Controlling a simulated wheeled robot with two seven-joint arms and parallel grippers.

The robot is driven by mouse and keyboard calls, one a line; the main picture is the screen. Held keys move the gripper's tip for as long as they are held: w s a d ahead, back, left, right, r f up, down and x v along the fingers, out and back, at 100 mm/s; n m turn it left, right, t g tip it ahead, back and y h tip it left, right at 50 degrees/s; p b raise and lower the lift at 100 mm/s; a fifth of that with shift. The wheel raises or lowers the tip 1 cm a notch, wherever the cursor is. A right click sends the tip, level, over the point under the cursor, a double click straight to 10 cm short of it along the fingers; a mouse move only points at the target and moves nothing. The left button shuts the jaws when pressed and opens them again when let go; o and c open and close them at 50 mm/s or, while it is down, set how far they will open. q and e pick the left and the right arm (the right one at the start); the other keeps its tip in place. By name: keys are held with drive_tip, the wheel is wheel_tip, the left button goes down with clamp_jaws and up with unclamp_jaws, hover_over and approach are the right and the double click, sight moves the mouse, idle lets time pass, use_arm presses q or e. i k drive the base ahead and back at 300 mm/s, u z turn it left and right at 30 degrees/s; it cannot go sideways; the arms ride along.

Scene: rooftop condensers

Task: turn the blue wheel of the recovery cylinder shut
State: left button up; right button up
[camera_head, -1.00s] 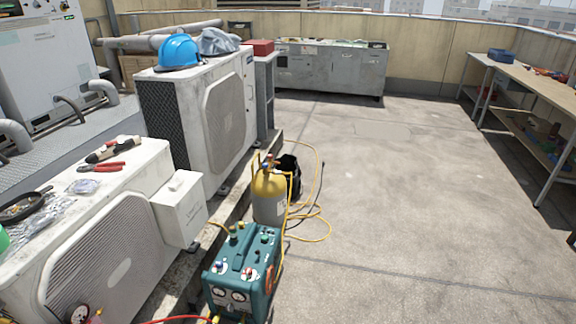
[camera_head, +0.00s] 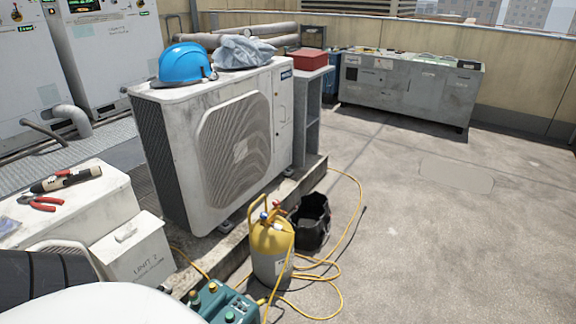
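The recovery cylinder (camera_head: 272,250), with a yellow top and a grey lower body, stands upright on the roof floor at lower middle. Its small blue wheel (camera_head: 263,216) sits on top at the left, beside a red wheel (camera_head: 277,204), near the yellow collar handle. The blue wheel is too small to tell how far it is turned. A yellow hose runs from the cylinder to the floor. Neither gripper shows. A white and dark rounded part at the bottom left looks like my own arm.
A teal machine (camera_head: 222,304) stands in front of the cylinder, cut off by the bottom edge. A black bucket (camera_head: 312,222) is close behind it. Yellow hose (camera_head: 335,290) loops on the floor. Condensers (camera_head: 222,150) line the left. The floor at right is clear.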

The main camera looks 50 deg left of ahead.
sight(264, 215)
drive_tip(key=u, duration=0.7)
drive_tip(key=i, duration=1.65)
drive_tip(key=u, duration=1.8)
drive_tip(key=i, duration=0.5)
drive_tip(key=u, duration=0.35)
